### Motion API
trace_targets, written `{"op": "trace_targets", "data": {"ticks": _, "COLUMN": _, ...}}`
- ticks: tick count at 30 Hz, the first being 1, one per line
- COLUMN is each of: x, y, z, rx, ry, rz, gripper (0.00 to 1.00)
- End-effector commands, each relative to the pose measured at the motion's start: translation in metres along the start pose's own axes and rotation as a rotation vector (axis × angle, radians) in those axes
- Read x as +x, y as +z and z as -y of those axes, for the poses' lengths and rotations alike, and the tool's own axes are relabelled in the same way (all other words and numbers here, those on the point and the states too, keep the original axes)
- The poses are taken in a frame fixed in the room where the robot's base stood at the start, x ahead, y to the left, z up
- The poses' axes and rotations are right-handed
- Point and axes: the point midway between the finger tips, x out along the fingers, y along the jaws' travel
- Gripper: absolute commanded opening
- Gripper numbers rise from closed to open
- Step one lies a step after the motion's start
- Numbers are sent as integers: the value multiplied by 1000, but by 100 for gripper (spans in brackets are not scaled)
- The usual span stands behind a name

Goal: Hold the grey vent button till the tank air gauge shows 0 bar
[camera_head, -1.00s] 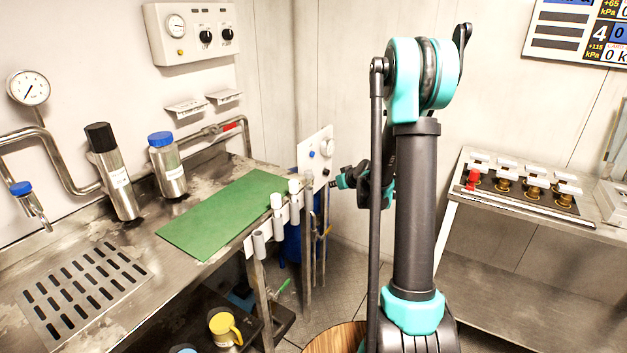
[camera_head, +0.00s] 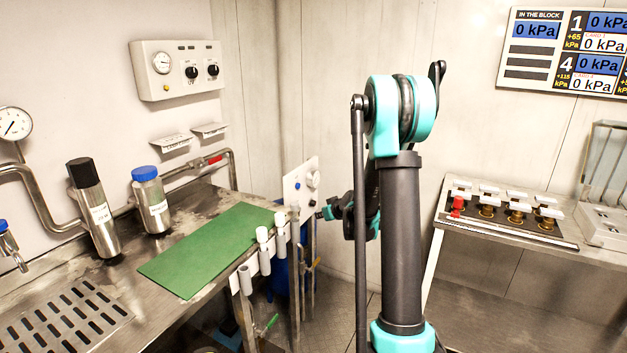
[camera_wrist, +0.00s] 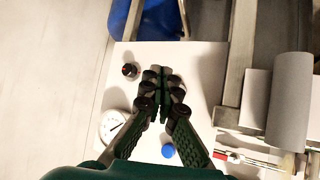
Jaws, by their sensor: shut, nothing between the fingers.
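The white panel (camera_head: 292,199) stands upright at the far end of the bench; it also shows in the wrist view (camera_wrist: 205,70). The gauge's needle is too small to read surely. My gripper (camera_wrist: 163,76) is shut and empty, its fingertips over the panel between knob and blue button. In the head view my gripper (camera_head: 319,214) is just right of the panel. I cannot make out the grey vent button; the fingers may hide it. Contact cannot be told.
White tubes (camera_head: 263,240) stand in a rack on the bench's front edge, near the panel. A green mat (camera_head: 205,250) and two steel bottles (camera_head: 150,200) are on the bench. A side table (camera_head: 510,220) with several valves stands right. Wall displays (camera_head: 590,45) read 0 kPa.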

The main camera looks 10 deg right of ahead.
Motion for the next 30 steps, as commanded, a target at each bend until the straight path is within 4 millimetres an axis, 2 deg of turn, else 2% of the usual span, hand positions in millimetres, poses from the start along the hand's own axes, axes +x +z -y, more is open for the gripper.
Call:
{"op": "trace_targets", "data": {"ticks": 20, "x": 0, "y": 0, "z": 0, "rx": 0, "ry": 0, "rz": 0, "gripper": 0}}
{"op": "trace_targets", "data": {"ticks": 30, "x": -27, "y": 20, "z": -20, "rx": 1, "ry": 0, "rz": 0, "gripper": 0}}
